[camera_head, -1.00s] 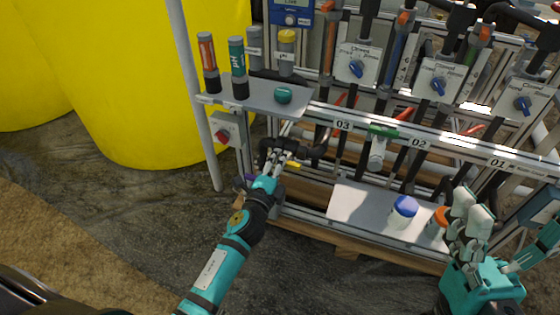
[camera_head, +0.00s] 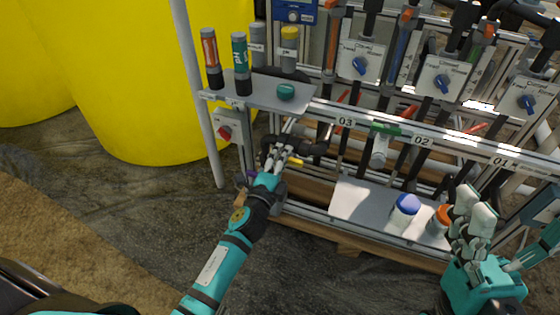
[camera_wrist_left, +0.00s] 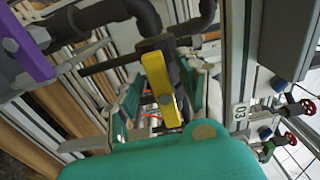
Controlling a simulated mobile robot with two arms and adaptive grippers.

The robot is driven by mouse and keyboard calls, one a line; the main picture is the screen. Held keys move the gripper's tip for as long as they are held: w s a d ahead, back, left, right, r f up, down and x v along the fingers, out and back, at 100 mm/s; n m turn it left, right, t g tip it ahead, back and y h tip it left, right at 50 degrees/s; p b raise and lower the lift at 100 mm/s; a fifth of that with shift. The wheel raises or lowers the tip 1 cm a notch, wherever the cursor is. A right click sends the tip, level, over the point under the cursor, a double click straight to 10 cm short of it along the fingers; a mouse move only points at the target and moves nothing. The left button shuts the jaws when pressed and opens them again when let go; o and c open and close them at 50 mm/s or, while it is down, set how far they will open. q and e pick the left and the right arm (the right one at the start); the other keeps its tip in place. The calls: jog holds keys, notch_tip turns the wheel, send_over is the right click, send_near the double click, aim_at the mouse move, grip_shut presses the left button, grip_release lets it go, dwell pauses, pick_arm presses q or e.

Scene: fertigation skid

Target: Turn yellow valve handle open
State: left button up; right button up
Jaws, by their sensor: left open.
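The yellow valve handle (camera_head: 297,161) sits on dark piping at the left end of the skid. In the left wrist view the yellow handle (camera_wrist_left: 161,88) is a flat lever in front of a black valve body, lying between the two finger sides. My left gripper (camera_head: 281,152) is open around the handle, with a gap visible beside it, and partly hides it in the head view. My right gripper (camera_head: 474,212) is at the lower right, away from the valve; its finger opening is unclear.
A purple handle (camera_wrist_left: 27,55) is beside the yellow one. A shelf (camera_head: 262,94) with probes and bottles is above. A lower white shelf (camera_head: 355,203) holds a blue-capped bottle (camera_head: 404,209) and an orange-capped one. A white post (camera_head: 200,110) stands left; open ground is in front.

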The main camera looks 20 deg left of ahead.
pick_arm(q)
jog(key=s, duration=1.2)
jog(key=shift+a, duration=0.2)
